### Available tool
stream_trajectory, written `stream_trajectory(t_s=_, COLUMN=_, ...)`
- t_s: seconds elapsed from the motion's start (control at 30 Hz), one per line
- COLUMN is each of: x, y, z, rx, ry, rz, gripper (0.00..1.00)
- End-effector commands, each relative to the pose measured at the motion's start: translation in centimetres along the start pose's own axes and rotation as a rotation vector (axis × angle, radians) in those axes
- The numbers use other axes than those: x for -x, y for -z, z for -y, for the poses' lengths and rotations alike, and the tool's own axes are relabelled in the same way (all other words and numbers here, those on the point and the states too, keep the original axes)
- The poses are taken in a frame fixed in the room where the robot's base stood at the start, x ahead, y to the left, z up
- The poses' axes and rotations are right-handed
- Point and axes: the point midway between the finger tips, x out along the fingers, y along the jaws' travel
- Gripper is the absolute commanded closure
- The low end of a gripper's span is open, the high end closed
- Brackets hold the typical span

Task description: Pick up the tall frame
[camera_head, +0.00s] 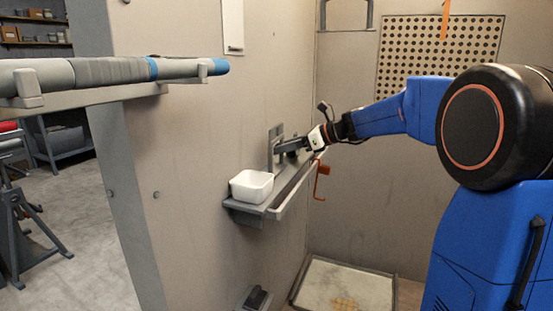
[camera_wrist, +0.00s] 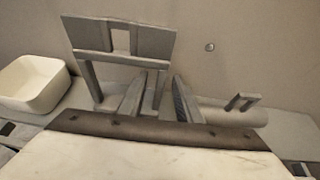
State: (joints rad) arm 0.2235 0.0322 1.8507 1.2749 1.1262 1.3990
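The tall frame (camera_wrist: 90,36) is a grey stand with a notched panel on top and two thin legs. It stands upright on the wall shelf in the wrist view; in the head view it shows small against the wall (camera_head: 276,132). My gripper (camera_wrist: 160,108) is open, its two grey fingers apart. The frame's right leg shows between the fingers with gaps on both sides; I cannot tell how far in it is. In the head view my gripper (camera_head: 284,150) is at the shelf, close in front of the frame.
A white square bowl (camera_head: 252,185) sits on the shelf's near end (camera_head: 245,208), left of the frame. An orange hook (camera_head: 322,182) hangs below the shelf's far end.

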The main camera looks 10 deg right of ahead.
Motion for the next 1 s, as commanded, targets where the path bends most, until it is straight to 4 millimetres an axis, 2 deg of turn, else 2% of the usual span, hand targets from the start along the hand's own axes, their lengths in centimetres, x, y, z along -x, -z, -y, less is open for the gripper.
stream_trajectory(t_s=0.07, x=0.0, y=0.0, z=0.0, rx=0.000, ry=0.000, rz=0.000, gripper=0.69)
stream_trajectory(t_s=0.13, x=0.0, y=0.0, z=0.0, rx=0.000, ry=0.000, rz=0.000, gripper=0.81)
stream_trajectory(t_s=0.2, x=0.0, y=0.0, z=0.0, rx=0.000, ry=0.000, rz=0.000, gripper=0.97)
stream_trajectory(t_s=0.23, x=0.0, y=0.0, z=0.0, rx=0.000, ry=0.000, rz=0.000, gripper=1.00)
stream_trajectory(t_s=0.67, x=0.5, y=-0.4, z=0.0, rx=0.001, ry=0.000, rz=0.001, gripper=1.00)
stream_trajectory(t_s=0.77, x=1.0, y=-1.3, z=-0.1, rx=0.003, ry=0.000, rz=0.001, gripper=1.00)
stream_trajectory(t_s=1.0, x=2.5, y=-4.9, z=-0.1, rx=0.005, ry=0.001, rz=0.001, gripper=1.00)
